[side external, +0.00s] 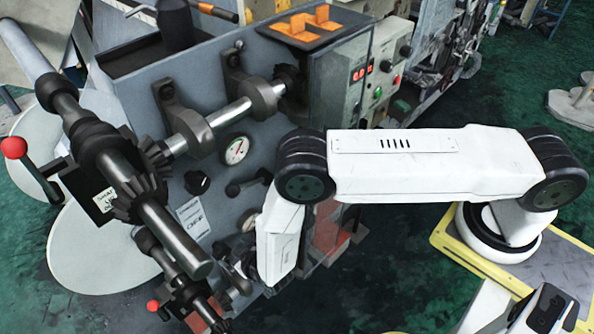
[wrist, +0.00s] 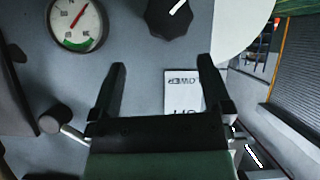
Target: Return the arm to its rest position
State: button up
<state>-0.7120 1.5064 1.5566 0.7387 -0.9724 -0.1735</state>
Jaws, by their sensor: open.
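My gripper (wrist: 162,63) is open in the wrist view, its two dark fingers standing apart with nothing between them. Behind the fingers is the grey machine panel (wrist: 140,50), with a white label (wrist: 182,90) near the right finger. In the side external view my white arm (side external: 400,165) reaches left from its base and bends down in front of the machine (side external: 212,90). There the gripper end is low beside the panel, hard to tell from the dark parts around it.
A round gauge (side external: 235,150) and a black knob (side external: 197,183) sit on the panel; the gauge also shows in the wrist view (wrist: 75,25). Thick shafts with bevel gears (side external: 130,185) and a red-ball lever (side external: 14,147) stick out at left. Green floor (side external: 400,270) is open at lower middle.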

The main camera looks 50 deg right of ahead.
jog(key=d+r+m+g, duration=0.3)
jog(key=d+r+g, duration=0.3)
jog(key=d+r, duration=0.45)
jog(key=s+d+r+g, duration=0.1)
jog(key=s+d+r, duration=0.6)
jog(key=r, duration=0.3)
jog(key=s+d+r+n+g, duration=0.1)
jog(key=s+d+r+g, duration=0.1)
jog(key=s+d+r, duration=0.5)
notch_tip(320, 180, up, 4)
jog(key=shift+s+f+n, duration=0.1)
jog(key=shift+s+n, duration=0.2)
jog(key=shift+s, duration=0.4)
